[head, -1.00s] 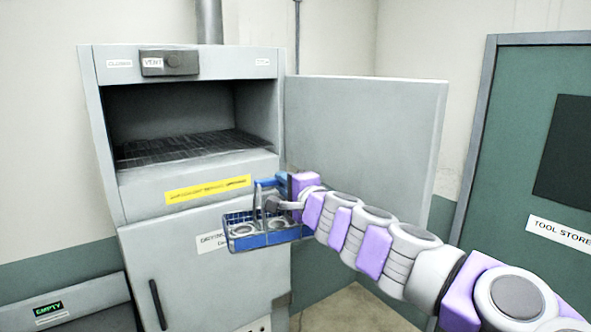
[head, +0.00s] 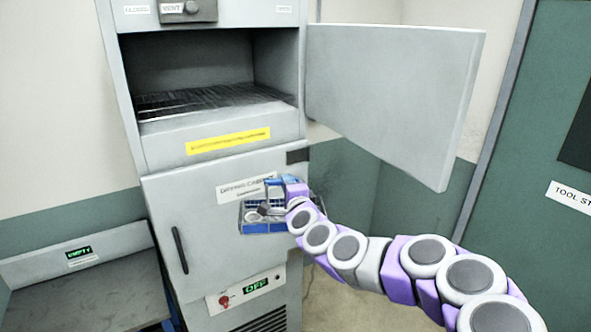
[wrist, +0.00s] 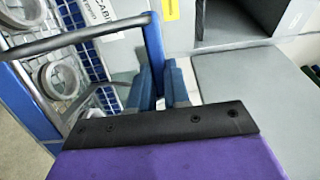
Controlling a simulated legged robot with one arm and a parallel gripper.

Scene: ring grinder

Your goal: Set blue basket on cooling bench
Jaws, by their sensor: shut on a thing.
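The blue basket (head: 256,227) is a wire basket with a blue frame, hanging from my gripper in front of the drying cabinet's lower door. My gripper (head: 285,184) is shut on its handle. In the wrist view the fingers (wrist: 162,88) close at the blue upright of the handle (wrist: 153,40). Pale rings (wrist: 60,80) lie in the basket (wrist: 92,45). A grey bench (head: 90,297) stands at the lower left, with a small display reading EMPTY above its bare top. I cannot read a bench name on it.
The drying cabinet (head: 215,150) has its upper compartment open, with an empty wire rack (head: 205,98) inside. Its open door (head: 395,90) sticks out to the right above my arm. The lower panel display (head: 256,285) reads OFF. A green door (head: 560,150) is at far right.

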